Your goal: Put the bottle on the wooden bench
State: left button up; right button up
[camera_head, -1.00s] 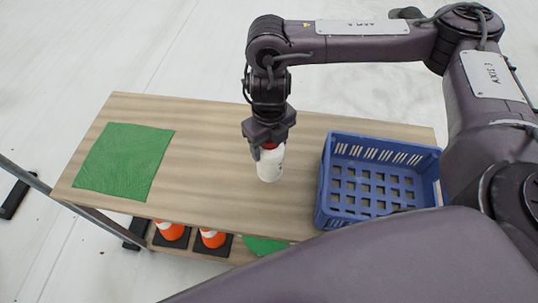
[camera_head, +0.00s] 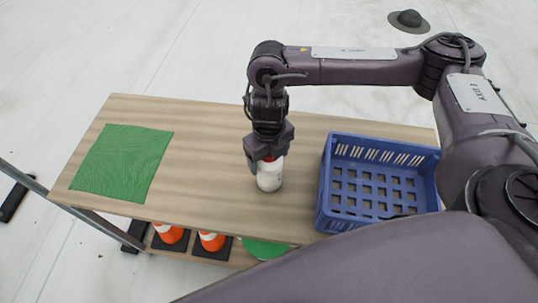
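The white bottle (camera_head: 270,179) with a red top is upright on or just above the wooden bench top (camera_head: 215,165), near its middle and left of the blue crate. My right gripper (camera_head: 267,161) points down over the bottle, with its fingers around the red top. It looks shut on the bottle; the fingers partly hide the top. I cannot tell for sure whether the bottle's base touches the wood. My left gripper is not in view.
A blue crate (camera_head: 327,190) stands on the bench to the right of the bottle and looks empty. A green mat (camera_head: 122,162) lies at the left end. Orange cones (camera_head: 211,241) stand on a lower shelf. Wood between mat and bottle is clear.

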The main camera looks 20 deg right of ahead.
jog(key=shift+o, duration=0.4)
jog(key=shift+r, duration=0.1)
notch_tip(320, 180, up, 12)
jog(key=shift+r+p, duration=0.1)
jog(key=shift+p, duration=0.7)
